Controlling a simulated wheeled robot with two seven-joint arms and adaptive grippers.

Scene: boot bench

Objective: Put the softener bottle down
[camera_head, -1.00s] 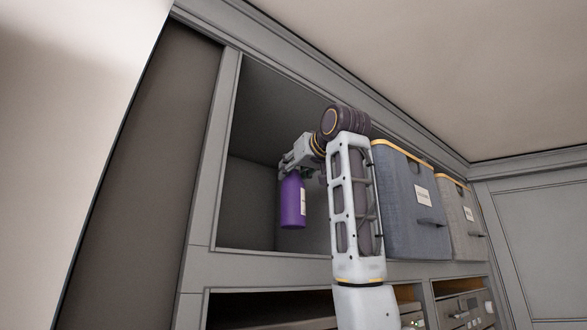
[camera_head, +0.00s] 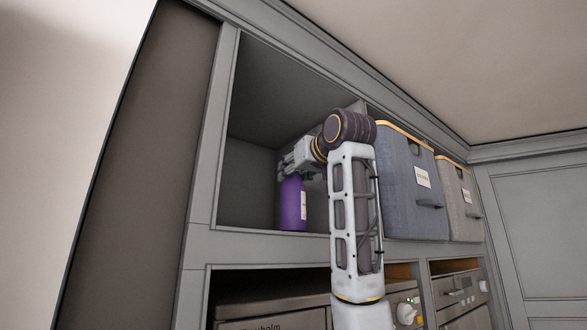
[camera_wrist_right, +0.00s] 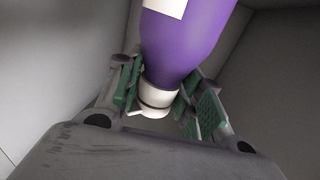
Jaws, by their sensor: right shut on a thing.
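The softener bottle (camera_head: 293,205) is purple with a white label and stands upright inside the open upper-left compartment (camera_head: 253,180). Its base is level with the compartment floor's front edge; I cannot tell for sure whether it touches the floor. My right gripper (camera_head: 297,168) is shut on the bottle's top from above. In the right wrist view the green-padded fingers (camera_wrist_right: 165,100) sit on both sides of the white cap and neck of the bottle (camera_wrist_right: 185,40). My left gripper is out of view.
A blue-grey fabric box (camera_head: 408,185) stands right of my forearm, with a lighter grey box (camera_head: 459,203) beyond it. The compartment has free room left of the bottle. Appliances (camera_head: 268,305) sit in the openings below.

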